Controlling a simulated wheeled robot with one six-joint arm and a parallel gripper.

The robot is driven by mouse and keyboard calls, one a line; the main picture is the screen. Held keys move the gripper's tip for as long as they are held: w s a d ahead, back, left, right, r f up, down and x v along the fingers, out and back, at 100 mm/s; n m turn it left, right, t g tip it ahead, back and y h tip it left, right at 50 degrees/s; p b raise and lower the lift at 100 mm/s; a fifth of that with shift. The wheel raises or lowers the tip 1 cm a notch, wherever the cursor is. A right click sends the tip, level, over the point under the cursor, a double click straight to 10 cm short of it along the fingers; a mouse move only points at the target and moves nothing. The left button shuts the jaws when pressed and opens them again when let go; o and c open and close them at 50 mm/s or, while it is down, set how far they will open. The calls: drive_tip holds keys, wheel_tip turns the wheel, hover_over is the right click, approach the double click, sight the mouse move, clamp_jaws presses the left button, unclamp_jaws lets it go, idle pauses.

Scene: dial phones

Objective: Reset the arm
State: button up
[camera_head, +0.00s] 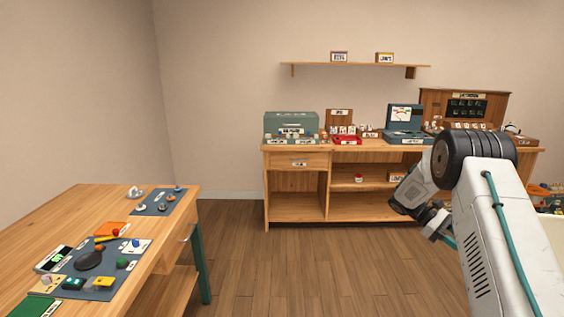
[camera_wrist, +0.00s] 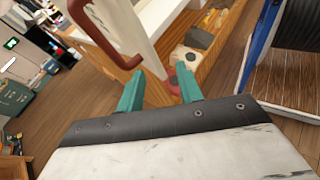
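My gripper shows in the wrist view with two teal fingers (camera_wrist: 161,92) spread apart. Nothing is between the fingertips, so it is open and empty. In the head view my white and grey arm reaches up on the right side, and its wrist end is bent down in front of the wooden cabinet (camera_head: 342,209). The fingertips are hard to make out in the head view. Past the fingers in the wrist view is a wooden drawer or box (camera_wrist: 203,62) with small items in it. A dark red handle (camera_wrist: 105,35) is at the upper left of the fingers.
A wooden table (camera_head: 60,233) with small items on grey mats stands at the left. The cabinet at the back bears several boxes and a red phone (camera_head: 346,140). A wall shelf (camera_head: 350,65) holds two small boxes. The wooden floor (camera_head: 270,265) between table and cabinet is clear.

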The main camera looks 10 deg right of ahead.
drive_tip(key=s+a+r+m+t+y, duration=0.2)
drive_tip(key=s+a+r+t+y, duration=0.1)
drive_tip(key=s+a+r, duration=0.6)
drive_tip(key=s+a+r+m+t+y, duration=0.3)
drive_tip(key=s+a+r, duration=0.25)
drive_tip(key=a, duration=0.55)
drive_tip(key=s+a+r+t+y, duration=0.1)
drive_tip(key=s+a+r+t, duration=0.1)
drive_tip(key=s+a, duration=0.5)
drive_tip(key=s+a+r+t+y, duration=0.1)
drive_tip(key=s+a+t, duration=0.3)
drive_tip(key=s, duration=0.8)
drive_tip(key=a+r, duration=0.1)
drive_tip(key=a, duration=0.1)
drive_tip(key=shift+a+r+m+t, duration=0.3)
drive_tip(key=shift+a+t, duration=0.1)
